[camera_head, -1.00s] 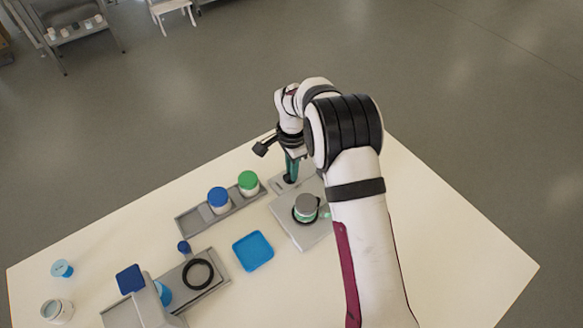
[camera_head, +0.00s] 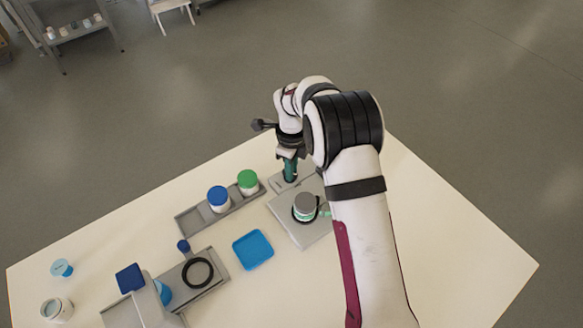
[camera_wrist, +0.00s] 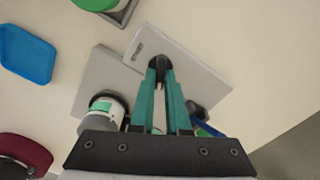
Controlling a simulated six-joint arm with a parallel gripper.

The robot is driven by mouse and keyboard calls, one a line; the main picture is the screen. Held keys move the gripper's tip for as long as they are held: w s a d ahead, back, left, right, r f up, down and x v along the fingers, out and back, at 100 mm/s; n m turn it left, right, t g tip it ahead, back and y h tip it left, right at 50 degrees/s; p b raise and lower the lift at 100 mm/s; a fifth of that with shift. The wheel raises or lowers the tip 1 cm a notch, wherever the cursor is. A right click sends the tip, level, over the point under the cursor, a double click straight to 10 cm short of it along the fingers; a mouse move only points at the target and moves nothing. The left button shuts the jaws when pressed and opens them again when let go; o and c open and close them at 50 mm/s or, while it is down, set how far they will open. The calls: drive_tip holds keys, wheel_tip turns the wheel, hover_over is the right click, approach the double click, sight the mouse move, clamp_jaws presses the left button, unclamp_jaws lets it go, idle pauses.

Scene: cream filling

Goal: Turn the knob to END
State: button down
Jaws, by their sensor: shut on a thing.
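The dark knob (camera_wrist: 158,62) sits on a light grey plate (camera_wrist: 190,72) in the wrist view. My gripper (camera_wrist: 159,72) has teal fingers that come down from above and are shut on the knob, which they partly hide. A small dark label (camera_wrist: 138,46) lies on the plate beyond the knob; its words are too small to read. In the camera_head view my gripper (camera_head: 289,177) stands upright over the plate (camera_head: 276,184) near the table's far edge. The knob's pointing direction cannot be told.
A grey-lidded jar (camera_head: 306,204) stands on a grey base (camera_head: 296,225) close to my gripper. A tray (camera_head: 185,225) holds a blue-lidded jar (camera_head: 218,196) and a green-lidded jar (camera_head: 248,180). A blue dish (camera_head: 253,249) lies nearer. The table's right front is clear.

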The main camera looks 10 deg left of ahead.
drive_tip(key=m, duration=0.5)
drive_tip(key=shift+s, duration=0.1)
drive_tip(key=shift+a+m, duration=0.1)
drive_tip(key=shift+m, duration=0.3)
idle(0.3)
drive_tip(key=c, duration=0.9)
unclamp_jaws()
drive_tip(key=shift+r, duration=0.15)
wheel_tip(320, 180, up, 16)
drive_tip(key=shift+f, duration=0.2)
